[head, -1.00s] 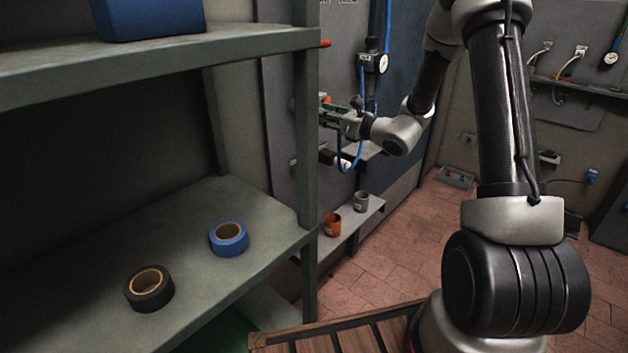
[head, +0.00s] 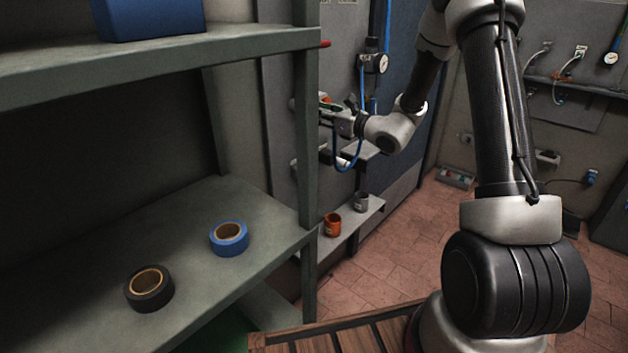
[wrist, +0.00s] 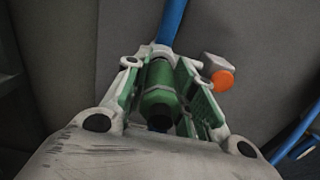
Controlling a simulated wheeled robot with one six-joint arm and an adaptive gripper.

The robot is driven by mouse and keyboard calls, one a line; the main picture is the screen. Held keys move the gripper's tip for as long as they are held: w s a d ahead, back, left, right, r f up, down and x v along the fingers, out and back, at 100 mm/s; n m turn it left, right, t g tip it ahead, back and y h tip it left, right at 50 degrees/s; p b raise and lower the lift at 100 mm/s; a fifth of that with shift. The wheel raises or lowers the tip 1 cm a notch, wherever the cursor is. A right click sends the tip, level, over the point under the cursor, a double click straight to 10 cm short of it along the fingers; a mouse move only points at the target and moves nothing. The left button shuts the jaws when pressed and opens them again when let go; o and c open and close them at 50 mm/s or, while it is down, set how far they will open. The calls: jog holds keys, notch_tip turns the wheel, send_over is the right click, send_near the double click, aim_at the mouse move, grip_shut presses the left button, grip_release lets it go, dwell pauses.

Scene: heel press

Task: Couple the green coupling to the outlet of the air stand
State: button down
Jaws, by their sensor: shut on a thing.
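My gripper (wrist: 162,75) is shut on the green coupling (wrist: 158,100), which lies lengthwise between the two green-lined fingers in the wrist view. A blue hose (wrist: 172,22) runs from the coupling's far end. In the head view my gripper (head: 327,108) is beside the grey panel of the air stand (head: 343,45), partly behind the shelf post. A pale fitting with an orange end (wrist: 222,80) is just right of the fingers in the wrist view. I cannot tell which fitting is the outlet, or whether the coupling touches it.
A shelf post (head: 307,150) stands close in front of my gripper. The shelf holds a blue tape roll (head: 229,239) and a black tape roll (head: 149,288). An orange mug (head: 332,224) and a grey mug (head: 361,201) stand on a low ledge. A gauge (head: 381,63) hangs above my wrist.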

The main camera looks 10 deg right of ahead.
jog(key=shift+w+a, duration=0.25)
jog(key=shift+w, duration=0.05)
jog(key=c, duration=1.1)
grip_release()
